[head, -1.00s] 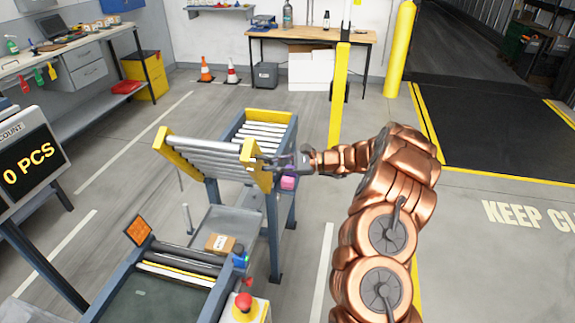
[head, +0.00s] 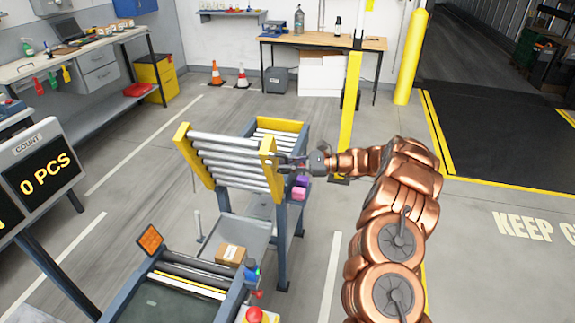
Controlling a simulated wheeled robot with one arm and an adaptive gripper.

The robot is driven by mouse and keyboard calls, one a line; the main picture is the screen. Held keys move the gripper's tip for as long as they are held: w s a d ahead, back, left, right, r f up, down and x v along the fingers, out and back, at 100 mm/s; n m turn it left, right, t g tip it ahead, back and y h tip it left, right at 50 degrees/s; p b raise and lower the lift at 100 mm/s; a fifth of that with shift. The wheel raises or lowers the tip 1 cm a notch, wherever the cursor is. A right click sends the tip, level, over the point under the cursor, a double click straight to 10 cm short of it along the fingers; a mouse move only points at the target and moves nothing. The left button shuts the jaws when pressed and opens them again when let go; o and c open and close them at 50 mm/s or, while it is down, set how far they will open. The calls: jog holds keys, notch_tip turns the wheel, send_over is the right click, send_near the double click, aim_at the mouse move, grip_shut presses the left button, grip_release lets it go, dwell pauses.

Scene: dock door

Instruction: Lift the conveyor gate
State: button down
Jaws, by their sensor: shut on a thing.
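The conveyor gate (head: 228,163) is a section of grey rollers between two yellow side rails, in the middle of the head view. It stands steeply tilted, with its far-left end raised above the conveyor frame. My gripper (head: 287,161) is at the upper part of the gate's right yellow rail (head: 270,165) and is shut on the gate there. The exact contact of the fingers is small and partly hidden. The fixed roller conveyor (head: 279,138) with a yellow end plate lies behind the gate.
A small cardboard box (head: 230,254) sits on a grey shelf below the gate. Pink and purple blocks (head: 300,188) are by the frame's right side. A near conveyor (head: 160,300), red button (head: 254,315) and yellow post (head: 350,110) stand around. Floor at right is clear.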

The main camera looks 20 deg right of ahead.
jog(key=c, duration=1.2)
grip_release()
jog(key=v, duration=1.2)
jog(key=shift+s, duration=0.1)
